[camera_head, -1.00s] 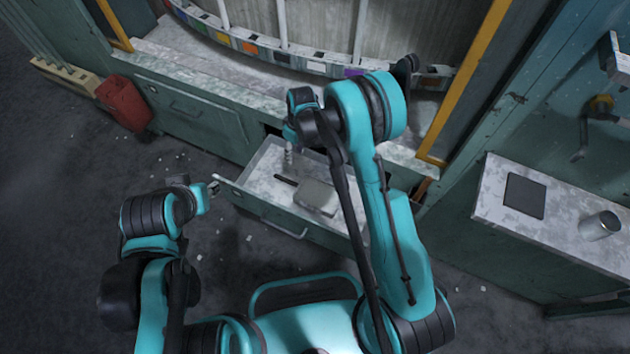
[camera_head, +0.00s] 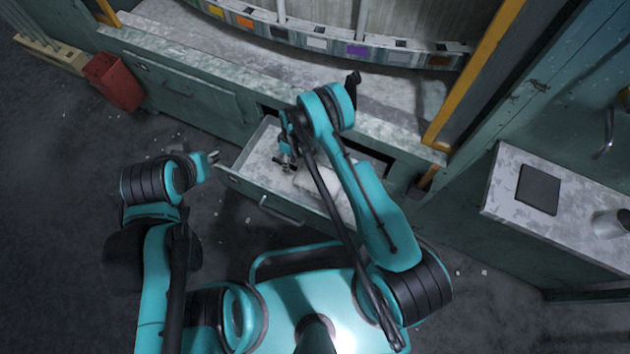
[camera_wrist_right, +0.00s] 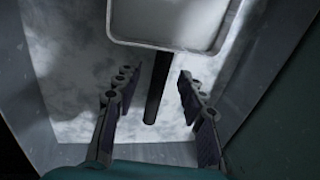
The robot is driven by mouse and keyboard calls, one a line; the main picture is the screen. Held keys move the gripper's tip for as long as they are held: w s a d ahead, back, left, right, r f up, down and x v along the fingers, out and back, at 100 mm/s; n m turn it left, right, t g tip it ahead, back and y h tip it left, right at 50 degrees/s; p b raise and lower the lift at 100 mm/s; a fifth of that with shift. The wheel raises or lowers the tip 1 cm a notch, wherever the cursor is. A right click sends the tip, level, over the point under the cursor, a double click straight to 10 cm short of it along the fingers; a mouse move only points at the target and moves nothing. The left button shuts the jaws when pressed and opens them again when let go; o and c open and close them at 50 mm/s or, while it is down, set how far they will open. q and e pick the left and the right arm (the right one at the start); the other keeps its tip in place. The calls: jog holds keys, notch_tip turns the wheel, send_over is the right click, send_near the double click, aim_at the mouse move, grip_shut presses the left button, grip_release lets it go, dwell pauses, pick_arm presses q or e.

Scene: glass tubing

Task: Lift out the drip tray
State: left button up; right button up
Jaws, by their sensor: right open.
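The drip tray is a pale rectangular tray (camera_head: 318,181) with a raised rim and a dark bar-like handle. It lies in an open drawer (camera_head: 238,178). In the right wrist view the tray (camera_wrist_right: 175,22) is at the top, and its black handle (camera_wrist_right: 158,88) points down between the fingers. My right gripper (camera_head: 285,163) is inside the drawer at the handle; in its wrist view the gripper (camera_wrist_right: 156,78) is open, with a gap on each side of the handle. My left gripper (camera_head: 213,158) is outside the drawer's left side, away from the tray; its jaw opening is too small to judge.
The drawer walls stand close around my right gripper. The cabinet's worktop (camera_head: 200,66) is above and behind the drawer. A side bench (camera_head: 507,192) at right holds a dark pad (camera_head: 538,189) and a metal cup (camera_head: 611,223).

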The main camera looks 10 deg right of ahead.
notch_tip(320, 180, down, 2)
jog(key=shift+s+a+f, duration=0.15)
grip_shut()
